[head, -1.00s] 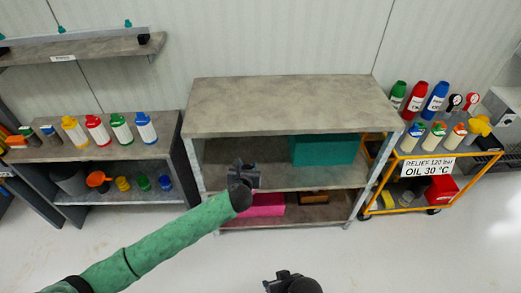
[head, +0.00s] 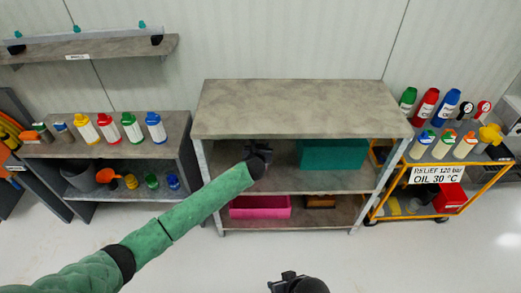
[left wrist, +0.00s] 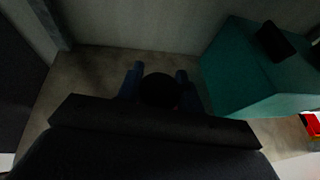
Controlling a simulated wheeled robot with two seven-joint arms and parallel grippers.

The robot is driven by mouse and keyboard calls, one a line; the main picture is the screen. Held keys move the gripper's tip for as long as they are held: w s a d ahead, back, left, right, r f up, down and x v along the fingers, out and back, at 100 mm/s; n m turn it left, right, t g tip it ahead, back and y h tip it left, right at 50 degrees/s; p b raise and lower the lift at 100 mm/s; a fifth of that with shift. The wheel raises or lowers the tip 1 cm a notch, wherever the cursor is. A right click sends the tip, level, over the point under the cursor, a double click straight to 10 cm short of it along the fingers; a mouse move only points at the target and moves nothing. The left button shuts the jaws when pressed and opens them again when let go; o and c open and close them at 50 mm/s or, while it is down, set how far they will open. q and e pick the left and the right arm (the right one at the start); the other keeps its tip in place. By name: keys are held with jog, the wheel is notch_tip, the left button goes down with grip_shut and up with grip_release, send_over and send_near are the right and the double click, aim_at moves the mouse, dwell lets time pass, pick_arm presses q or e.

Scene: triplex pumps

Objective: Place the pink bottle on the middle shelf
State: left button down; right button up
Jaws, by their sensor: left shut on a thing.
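My left gripper (head: 260,151) is at the middle shelf (head: 285,180) of the centre rack, between the top board and the shelf. In the left wrist view its two bluish fingers (left wrist: 158,75) are shut on a round-topped thing (left wrist: 159,91), dark in shadow. It looks like the bottle seen from above, but no pink shows on it. In the head view the held thing is hidden behind the gripper. I cannot tell whether it touches the shelf. My right gripper (head: 283,281) is low at the bottom edge, its jaw opening unclear.
A teal box (head: 332,154) fills the right of the middle shelf; it also shows in the left wrist view (left wrist: 255,72). The shelf's left part looks clear. A pink bin (head: 260,207) stands on the bottom shelf. The rack's top board (head: 300,108) overhangs.

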pick_arm(q)
jog(key=shift+f, duration=0.9)
jog(key=c, duration=0.9)
grip_release()
jog(key=shift+f, duration=0.1)
